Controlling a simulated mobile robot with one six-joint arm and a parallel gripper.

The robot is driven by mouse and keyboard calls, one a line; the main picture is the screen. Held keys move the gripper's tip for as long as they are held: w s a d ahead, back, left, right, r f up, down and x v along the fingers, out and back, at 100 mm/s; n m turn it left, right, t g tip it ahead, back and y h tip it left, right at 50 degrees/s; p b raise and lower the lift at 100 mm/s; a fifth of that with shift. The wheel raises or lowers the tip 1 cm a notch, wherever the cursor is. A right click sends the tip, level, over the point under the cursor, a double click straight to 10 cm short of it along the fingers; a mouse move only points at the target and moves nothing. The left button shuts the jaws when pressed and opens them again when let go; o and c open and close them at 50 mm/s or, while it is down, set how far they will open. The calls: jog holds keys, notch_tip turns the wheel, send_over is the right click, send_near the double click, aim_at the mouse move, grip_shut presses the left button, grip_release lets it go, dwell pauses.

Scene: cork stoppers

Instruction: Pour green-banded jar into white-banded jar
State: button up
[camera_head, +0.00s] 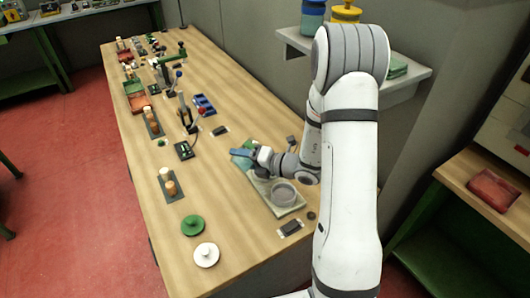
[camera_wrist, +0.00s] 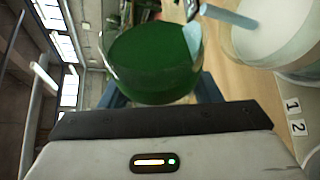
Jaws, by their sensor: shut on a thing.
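My gripper (camera_head: 256,158) is over the mat at the table's right side. In the wrist view it is shut on the green-banded jar (camera_wrist: 150,65), a round glass jar that shows dark green; its blue fingers show partly beside and below the jar. In the head view the gripper mostly hides that jar. The white-banded jar (camera_wrist: 275,38) shows at the upper right of the wrist view, pale inside with a clear rim, apart from the held jar. In the head view it appears as the clear round jar (camera_head: 284,193) on the mat. The contents of both are unclear.
The pale green mat (camera_head: 276,212) lies under the jar. A green lid (camera_head: 192,225) and a white lid (camera_head: 206,254) lie at the near end of the table. Stoppers, a blue tray (camera_head: 204,105) and stands fill the far side.

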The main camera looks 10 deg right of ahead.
jog(key=shift+f+m, duration=0.1)
jog(key=shift+m, duration=0.2)
dwell(0.8)
jog(key=shift+w+d+r+m+y+p, duration=0.3)
jog(key=shift+d+r+m+y+p, duration=0.25)
jog(key=shift+p, duration=0.65)
dwell(0.8)
jog(key=shift+w+d+r+m+y+p, duration=0.15)
jog(key=shift+r+m+y+p, duration=0.4)
jog(key=shift+m+p, duration=0.6)
dwell(1.1)
